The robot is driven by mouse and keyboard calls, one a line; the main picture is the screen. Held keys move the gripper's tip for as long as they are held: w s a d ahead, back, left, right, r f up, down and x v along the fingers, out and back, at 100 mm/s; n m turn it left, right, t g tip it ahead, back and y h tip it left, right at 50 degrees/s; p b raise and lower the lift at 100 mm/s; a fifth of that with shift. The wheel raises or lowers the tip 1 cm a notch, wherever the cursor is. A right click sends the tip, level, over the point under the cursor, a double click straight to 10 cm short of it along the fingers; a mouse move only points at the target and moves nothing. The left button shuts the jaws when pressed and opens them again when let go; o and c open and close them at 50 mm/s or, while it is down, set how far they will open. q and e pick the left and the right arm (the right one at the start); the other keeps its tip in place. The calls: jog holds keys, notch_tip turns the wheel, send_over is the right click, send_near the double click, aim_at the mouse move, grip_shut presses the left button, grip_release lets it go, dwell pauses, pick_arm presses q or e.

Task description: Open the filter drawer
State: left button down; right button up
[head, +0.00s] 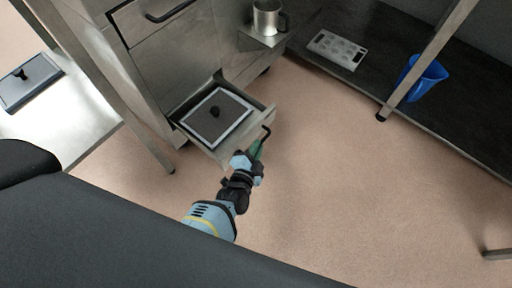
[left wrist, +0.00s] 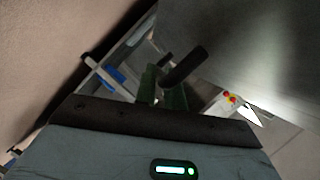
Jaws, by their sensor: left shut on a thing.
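The filter drawer (head: 259,117) is the low drawer of the steel cabinet, and it stands pulled out. A framed dark filter (head: 216,117) with a black knob lies inside it. The drawer's black bar handle (head: 267,132) is on its front. My left gripper (head: 257,148) is at that handle, with green fingers shut on it. In the left wrist view the green fingers (left wrist: 162,90) close around the dark handle bar (left wrist: 184,67). My right gripper is not in view.
An upper drawer (head: 150,22) above is shut. A metal jug (head: 267,18) stands on a side shelf. A similar framed filter (head: 32,82) lies on the table at left. A blue bin (head: 424,78) and a perforated plate (head: 337,49) rest on the dark low shelf. The floor right of the drawer is clear.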

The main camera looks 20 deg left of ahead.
pick_arm(q)
jog(key=c, duration=1.5)
grip_release()
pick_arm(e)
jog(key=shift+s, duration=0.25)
pick_arm(q)
jog(key=shift+s, duration=0.1)
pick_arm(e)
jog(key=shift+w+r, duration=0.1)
